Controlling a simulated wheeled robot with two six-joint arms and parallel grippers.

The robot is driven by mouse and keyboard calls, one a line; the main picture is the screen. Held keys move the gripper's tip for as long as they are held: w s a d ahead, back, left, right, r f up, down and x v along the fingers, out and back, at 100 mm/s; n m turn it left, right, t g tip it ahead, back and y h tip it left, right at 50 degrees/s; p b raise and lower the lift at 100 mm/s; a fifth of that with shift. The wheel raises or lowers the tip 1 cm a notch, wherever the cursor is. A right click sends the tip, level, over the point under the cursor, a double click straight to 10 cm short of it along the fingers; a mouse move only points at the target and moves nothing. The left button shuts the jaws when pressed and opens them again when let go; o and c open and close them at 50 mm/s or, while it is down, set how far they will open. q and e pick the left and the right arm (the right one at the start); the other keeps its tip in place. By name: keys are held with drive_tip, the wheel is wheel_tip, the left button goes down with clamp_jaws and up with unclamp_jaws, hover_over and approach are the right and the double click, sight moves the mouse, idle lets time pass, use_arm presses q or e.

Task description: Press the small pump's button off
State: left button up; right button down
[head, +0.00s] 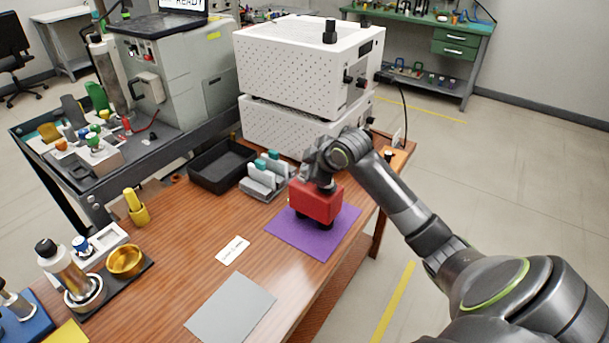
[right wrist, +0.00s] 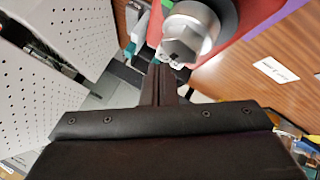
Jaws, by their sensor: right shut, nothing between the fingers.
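The small pump appears to be the red box-shaped body (head: 316,203) with dark feet on a purple mat (head: 337,238) near the table's right edge. In the right wrist view, part of its red body (right wrist: 246,14) shows at the top, beside a silver cylindrical fitting (right wrist: 190,32). I cannot clearly make out its button. My right gripper is over the pump's top in the head view. Its narrow dark fingers (right wrist: 160,78) are shut and empty, just below the silver fitting in the right wrist view. I cannot tell whether they touch. My left gripper is out of view.
Two stacked white perforated boxes (head: 292,65) stand close behind the pump. A grey holder (head: 262,184) and a black tray (head: 221,161) lie to its left. A white label (head: 232,250) and a grey sheet (head: 230,309) lie in front. The front-middle tabletop is mostly clear.

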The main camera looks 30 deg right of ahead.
drive_tip(key=shift+f+b, duration=0.3)
drive_tip(key=shift+f, duration=0.5)
idle(0.4)
drive_tip(key=shift+r, duration=0.1)
drive_tip(key=shift+r+p, duration=1.2)
drive_tip(key=shift+p, duration=0.25)
wheel_tip(320, 180, up, 5)
drive_tip(key=p, duration=0.5)
drive_tip(key=shift+r+p, duration=0.1)
drive_tip(key=shift+p, duration=0.2)
